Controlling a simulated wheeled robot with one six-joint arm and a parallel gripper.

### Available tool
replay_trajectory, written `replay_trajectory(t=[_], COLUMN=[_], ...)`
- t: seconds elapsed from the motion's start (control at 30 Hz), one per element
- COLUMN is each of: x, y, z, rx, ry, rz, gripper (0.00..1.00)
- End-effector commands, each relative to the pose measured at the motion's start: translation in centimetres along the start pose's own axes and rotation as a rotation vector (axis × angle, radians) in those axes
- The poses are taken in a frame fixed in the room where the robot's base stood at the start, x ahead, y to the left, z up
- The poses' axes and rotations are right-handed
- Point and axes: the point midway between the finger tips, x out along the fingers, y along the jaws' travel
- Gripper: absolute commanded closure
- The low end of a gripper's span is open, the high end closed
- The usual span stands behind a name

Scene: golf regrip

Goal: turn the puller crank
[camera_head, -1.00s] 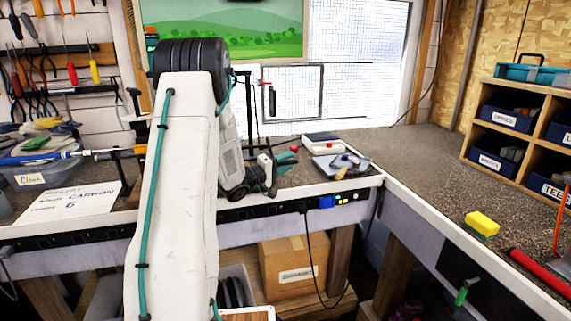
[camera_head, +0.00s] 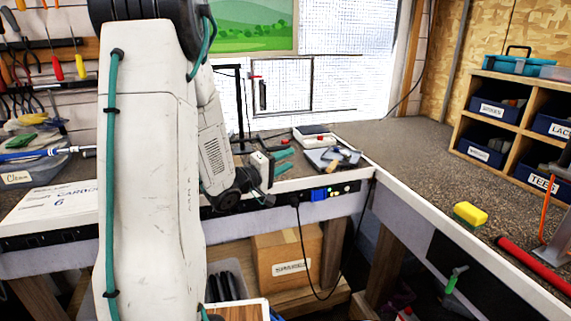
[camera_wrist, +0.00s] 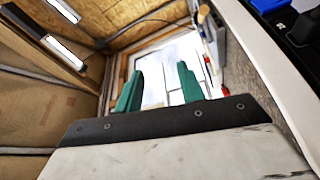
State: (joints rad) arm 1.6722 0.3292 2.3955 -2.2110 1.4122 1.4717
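My gripper (camera_head: 288,160) is over the back bench, partly hidden by my own arm in the head view. Its two teal fingers also show in the wrist view (camera_wrist: 160,70), apart with nothing between them; the window is behind them. I cannot pick out the puller crank with certainty. A grey metal device (camera_head: 558,205) with an orange strip is cut off at the right edge, on the right bench. A thin black upright frame (camera_head: 240,105) stands on the back bench near the window, beyond my arm.
A yellow sponge (camera_head: 470,214) and a red tube (camera_head: 532,265) lie on the right bench. A cubby shelf (camera_head: 492,130) with labelled bins stands behind them. A grey tray (camera_head: 330,160) with small items is right of my gripper. The right bench's middle is largely clear.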

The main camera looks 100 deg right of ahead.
Motion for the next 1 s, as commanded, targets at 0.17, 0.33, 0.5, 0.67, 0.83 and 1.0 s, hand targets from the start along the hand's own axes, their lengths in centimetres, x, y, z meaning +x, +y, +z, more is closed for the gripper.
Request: replay_trajectory(t=[0.17, 0.33, 0.5, 0.67, 0.83, 1.0], x=[-0.7, -0.8, -0.8, 0.5, 4.9, 7.7], y=[0.5, 0.6, 0.6, 1.3, 4.8, 7.4], z=[1.2, 1.4, 1.4, 2.7, 5.5, 9.4], rx=[0.001, 0.001, 0.0, 0.006, 0.138, 0.314], ry=[0.0, 0.001, 0.0, -0.036, -0.276, -0.621], rz=[0.001, 0.001, 0.001, 0.017, 0.086, 0.1], gripper=[0.61, 0.61, 0.72, 1.0, 1.0, 1.0])
